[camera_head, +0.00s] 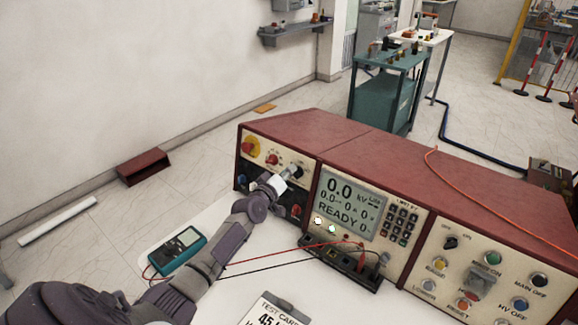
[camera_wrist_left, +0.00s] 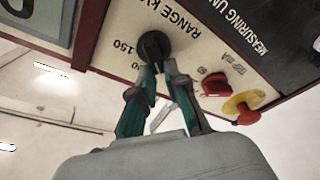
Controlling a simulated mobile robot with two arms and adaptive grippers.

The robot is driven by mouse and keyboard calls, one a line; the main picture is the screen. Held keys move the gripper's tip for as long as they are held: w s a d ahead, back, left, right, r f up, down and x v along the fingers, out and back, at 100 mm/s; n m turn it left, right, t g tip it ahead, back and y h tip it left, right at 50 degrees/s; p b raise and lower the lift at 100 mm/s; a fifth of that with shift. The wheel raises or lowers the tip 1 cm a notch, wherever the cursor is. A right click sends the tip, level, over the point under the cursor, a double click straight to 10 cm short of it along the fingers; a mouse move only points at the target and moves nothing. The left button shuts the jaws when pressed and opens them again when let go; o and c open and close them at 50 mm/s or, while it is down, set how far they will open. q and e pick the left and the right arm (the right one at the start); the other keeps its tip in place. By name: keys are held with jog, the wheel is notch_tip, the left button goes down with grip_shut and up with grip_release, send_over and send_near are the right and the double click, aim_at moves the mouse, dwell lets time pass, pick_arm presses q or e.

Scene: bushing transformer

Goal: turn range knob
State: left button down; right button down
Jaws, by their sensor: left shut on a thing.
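The range knob (camera_wrist_left: 154,46) is a round black knob on the cream front panel, under the printed words "RANGE KV", with "150" beside it in the left wrist view. In the head view the knob (camera_head: 297,171) shows small and dark at the tip of my left gripper (camera_head: 279,182). In the left wrist view my left gripper (camera_wrist_left: 159,72) has its two green-padded fingers at the knob's near side, shut on it. The fingers hide part of the knob's lower edge. My right gripper is in neither view.
A red knob (camera_wrist_left: 216,84) and a red-and-yellow button (camera_wrist_left: 243,107) sit close beside the fingers. The display (camera_head: 349,204) reads READY. A teal meter (camera_head: 177,250) with leads lies on the white table (camera_head: 228,230). A terminal block (camera_head: 342,262) stands before the console.

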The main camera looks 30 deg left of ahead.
pick_arm(q)
jog(key=shift+f+n+g+p, duration=0.1)
jog(key=shift+n+g+p, duration=0.2)
jog(key=shift+n+p, duration=0.55)
jog(key=shift+n, duration=0.35)
jog(key=c, duration=1.2)
grip_release()
jog(key=shift+a, duration=0.1)
jog(key=shift+s, duration=0.15)
jog(key=s, duration=0.4)
jog(key=s+d+r, duration=0.1)
jog(key=s, duration=0.6)
jog(key=shift+s+d+r, duration=0.2)
jog(key=shift+s+d, duration=0.1)
jog(key=shift+s, duration=0.05)
